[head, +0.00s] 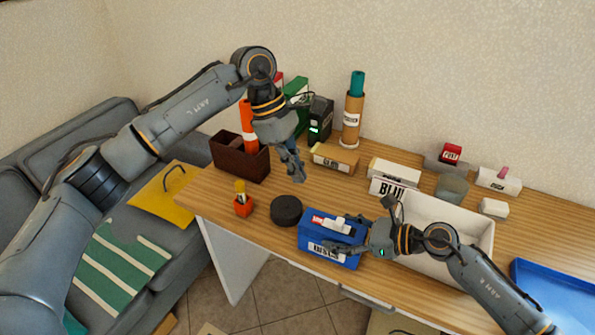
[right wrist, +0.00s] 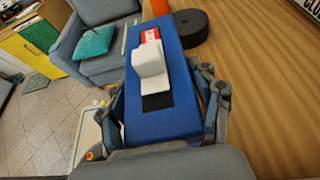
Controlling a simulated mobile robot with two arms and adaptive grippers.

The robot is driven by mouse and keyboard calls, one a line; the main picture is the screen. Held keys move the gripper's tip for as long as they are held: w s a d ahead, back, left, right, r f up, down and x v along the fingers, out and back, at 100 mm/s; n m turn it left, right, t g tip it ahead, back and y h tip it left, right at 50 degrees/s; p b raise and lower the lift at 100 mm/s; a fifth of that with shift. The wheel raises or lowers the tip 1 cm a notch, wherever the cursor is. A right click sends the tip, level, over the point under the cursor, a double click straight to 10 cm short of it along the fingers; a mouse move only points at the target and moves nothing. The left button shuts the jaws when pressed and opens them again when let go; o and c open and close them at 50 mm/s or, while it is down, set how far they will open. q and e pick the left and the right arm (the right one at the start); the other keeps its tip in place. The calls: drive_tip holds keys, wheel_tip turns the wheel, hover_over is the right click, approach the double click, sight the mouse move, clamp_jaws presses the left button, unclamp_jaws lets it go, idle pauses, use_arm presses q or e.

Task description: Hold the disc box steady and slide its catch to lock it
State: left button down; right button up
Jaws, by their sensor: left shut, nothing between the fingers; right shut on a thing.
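The disc box (head: 313,247) is a blue box at the front edge of the desk, with a white label on its front. It also shows in the right wrist view (right wrist: 170,120), between the fingers. Its white catch (head: 333,224) sits on top, on a black strip, with a red and white patch beside it; the catch is clear in the right wrist view (right wrist: 150,63). My right gripper (head: 345,248) is shut on the box from its right end. My left gripper (head: 299,178) is shut and empty, in the air above the desk, behind and left of the box.
A black round disc stack (head: 286,210) stands just left of the box. A yellow box (head: 334,159) and brown holder (head: 236,160) stand behind.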

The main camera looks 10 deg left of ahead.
drive_tip(key=shift+f, duration=0.1)
drive_tip(key=o, duration=1.4)
